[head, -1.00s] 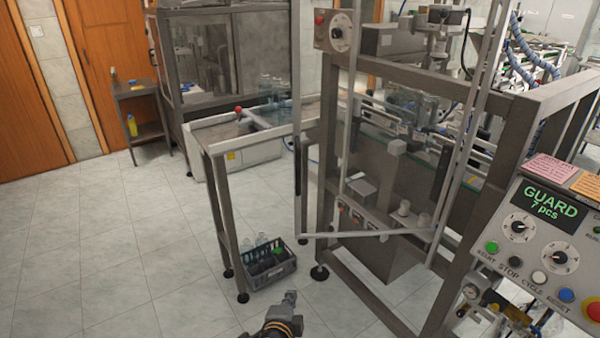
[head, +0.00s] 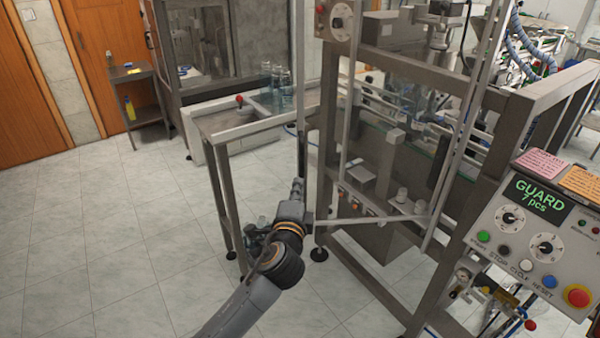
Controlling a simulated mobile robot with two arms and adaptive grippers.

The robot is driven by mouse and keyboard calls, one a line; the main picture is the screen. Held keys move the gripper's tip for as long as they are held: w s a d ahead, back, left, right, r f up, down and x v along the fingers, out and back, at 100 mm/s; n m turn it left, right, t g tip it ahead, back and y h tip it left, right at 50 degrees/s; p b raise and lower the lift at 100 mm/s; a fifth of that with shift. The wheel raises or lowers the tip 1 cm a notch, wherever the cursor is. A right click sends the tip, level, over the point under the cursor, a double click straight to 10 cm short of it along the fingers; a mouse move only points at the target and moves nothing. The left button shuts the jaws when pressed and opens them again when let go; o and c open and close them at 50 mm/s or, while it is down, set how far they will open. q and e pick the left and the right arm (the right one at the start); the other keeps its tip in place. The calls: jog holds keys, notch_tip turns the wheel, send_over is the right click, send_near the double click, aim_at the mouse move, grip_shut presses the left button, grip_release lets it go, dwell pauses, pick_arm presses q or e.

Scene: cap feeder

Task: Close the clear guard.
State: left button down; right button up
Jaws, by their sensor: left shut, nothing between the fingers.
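The clear guard is a see-through panel in a thin grey frame, on the front of the capping machine. Its bottom rail (head: 365,219) slants across the machine's lower opening, and the panel stands swung out from the machine's frame. A dark handle strip (head: 303,150) runs along its left upright. My left gripper (head: 297,184) is shut and empty, pointing up at the lower end of that handle. It overlaps the guard's left edge in the picture; I cannot tell whether it touches. My left forearm hides the guard's lower left corner. My right gripper is not in view.
The control panel (head: 538,228) at right shows "GUARD 7 pcs". A steel side table (head: 222,125) stands left of the machine. The tiled floor at left is clear.

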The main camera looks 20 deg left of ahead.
aim_at(301, 170)
pick_arm(q)
jog(key=shift+w+a+p, duration=0.2)
jog(key=shift+w+p, duration=0.05)
jog(key=shift+w, duration=0.8)
jog(key=shift+w+a+p, duration=0.15)
jog(key=shift+w+p, duration=0.1)
jog(key=shift+w, duration=0.75)
